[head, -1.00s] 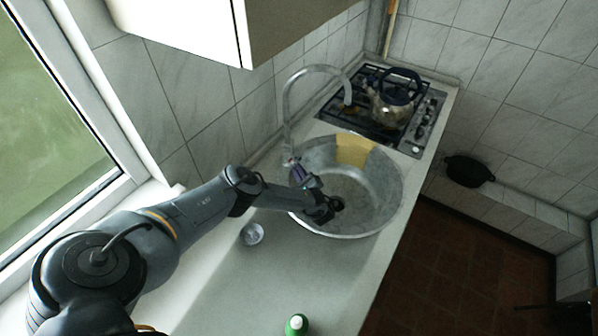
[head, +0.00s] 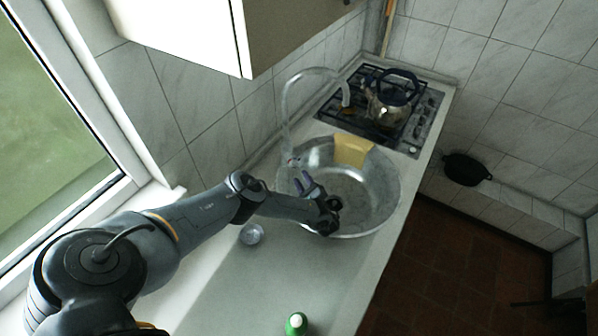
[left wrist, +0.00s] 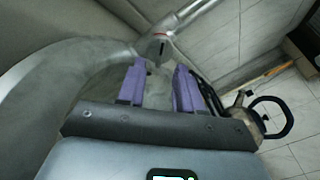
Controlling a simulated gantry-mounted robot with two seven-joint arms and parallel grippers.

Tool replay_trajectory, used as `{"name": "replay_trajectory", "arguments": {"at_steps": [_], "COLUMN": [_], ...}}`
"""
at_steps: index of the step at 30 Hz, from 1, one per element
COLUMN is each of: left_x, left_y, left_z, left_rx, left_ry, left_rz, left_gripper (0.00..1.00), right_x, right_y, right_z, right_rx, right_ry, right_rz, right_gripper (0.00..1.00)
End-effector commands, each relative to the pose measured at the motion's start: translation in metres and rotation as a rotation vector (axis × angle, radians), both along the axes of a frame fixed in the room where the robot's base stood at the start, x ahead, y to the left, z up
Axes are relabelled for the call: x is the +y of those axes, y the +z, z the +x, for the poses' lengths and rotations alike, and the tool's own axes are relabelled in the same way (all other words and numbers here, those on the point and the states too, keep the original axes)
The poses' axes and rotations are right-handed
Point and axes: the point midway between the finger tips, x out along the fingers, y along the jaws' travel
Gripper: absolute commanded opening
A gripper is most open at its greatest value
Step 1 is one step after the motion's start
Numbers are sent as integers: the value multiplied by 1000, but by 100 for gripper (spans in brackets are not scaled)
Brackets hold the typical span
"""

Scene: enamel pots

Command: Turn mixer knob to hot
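The mixer tap is a chrome, arched faucet (head: 285,112) at the wall side of the sink. Its body with the small coloured mark, where the mixer knob is, shows at its foot (head: 291,160). In the left wrist view the tap body (left wrist: 153,46) carries a red mark and lies just beyond the fingertips. The exact knob position cannot be told. My left gripper (head: 303,181) is over the sink's near-left side, close to the tap foot, apart from it. Its purple fingers (left wrist: 160,72) are spread with nothing between them. My right gripper is not in view.
The round metal sink (head: 385,200) holds a yellow sponge-like piece (head: 352,150). A stove (head: 415,125) with a kettle (head: 390,105) stands beyond. A small glass (head: 251,234) and a green bottle (head: 296,324) stand on the counter (head: 240,290). A cabinet (head: 190,30) hangs above.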

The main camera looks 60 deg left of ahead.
Motion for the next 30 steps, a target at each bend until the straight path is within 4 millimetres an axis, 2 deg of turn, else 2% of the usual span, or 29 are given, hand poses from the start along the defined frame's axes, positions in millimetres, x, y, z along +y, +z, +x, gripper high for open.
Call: {"name": "replay_trajectory", "arguments": {"at_steps": [1,6,12,30], "left_x": [-11,-38,-59,-65], "left_y": [3,2,1,0], "left_z": [-1,-5,-9,-10], "left_rx": [1,0,-1,-1], "left_ry": [-1,-1,1,1], "left_rz": [-3,-2,-1,-1], "left_gripper": [35,35,35,35], "right_x": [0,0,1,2], "right_y": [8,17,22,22], "right_z": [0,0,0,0], "right_rx": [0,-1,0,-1], "right_ry": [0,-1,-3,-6], "right_rz": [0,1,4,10], "right_gripper": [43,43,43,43]}}
